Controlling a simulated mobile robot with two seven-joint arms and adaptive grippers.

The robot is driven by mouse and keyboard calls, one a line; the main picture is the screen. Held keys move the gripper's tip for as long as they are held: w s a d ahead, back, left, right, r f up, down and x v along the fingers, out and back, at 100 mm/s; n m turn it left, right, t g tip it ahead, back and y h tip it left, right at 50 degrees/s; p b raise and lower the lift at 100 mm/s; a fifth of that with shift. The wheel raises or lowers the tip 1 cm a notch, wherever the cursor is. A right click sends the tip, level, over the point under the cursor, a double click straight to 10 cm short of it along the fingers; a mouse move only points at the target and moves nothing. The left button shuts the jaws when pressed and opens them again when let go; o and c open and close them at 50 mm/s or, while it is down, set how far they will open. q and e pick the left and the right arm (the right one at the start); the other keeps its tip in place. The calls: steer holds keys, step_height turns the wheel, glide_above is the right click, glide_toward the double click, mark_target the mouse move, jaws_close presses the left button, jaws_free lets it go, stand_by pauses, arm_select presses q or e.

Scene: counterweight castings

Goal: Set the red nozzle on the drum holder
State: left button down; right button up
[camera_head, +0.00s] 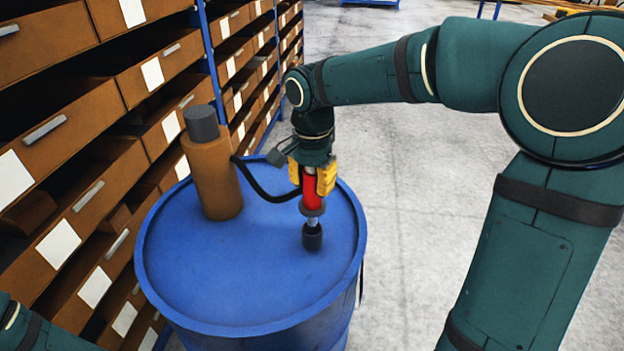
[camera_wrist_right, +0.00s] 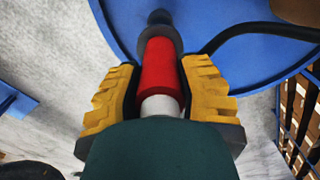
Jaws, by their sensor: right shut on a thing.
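The red nozzle (camera_head: 313,190) is upright between the yellow fingers of my right gripper (camera_head: 313,178), which is shut on it. Below its red body are a grey collar, a short pale metal stem and a dark cylindrical end (camera_head: 312,237) over the top of the blue drum (camera_head: 255,285). I cannot tell whether that dark end is the nozzle's tip or the holder, or whether it touches the drum. In the right wrist view the red nozzle (camera_wrist_right: 160,75) lies between both fingers (camera_wrist_right: 160,92). My left gripper is out of view.
A brown cylinder with a grey cap (camera_head: 212,170) stands on the drum's left side. A black hose (camera_head: 262,190) curves from it towards the nozzle. Shelves of brown bins (camera_head: 80,150) stand close on the left. The grey floor (camera_head: 420,190) right of the drum is clear.

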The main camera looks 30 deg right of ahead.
mark_target(312, 205)
steer(key=shift+f+b, duration=2.25)
steer(key=shift+f, duration=1)
steer(key=o, duration=0.9)
steer(key=shift+o, duration=0.2)
step_height(312, 205, up, 12)
steer(key=shift+r, duration=0.1)
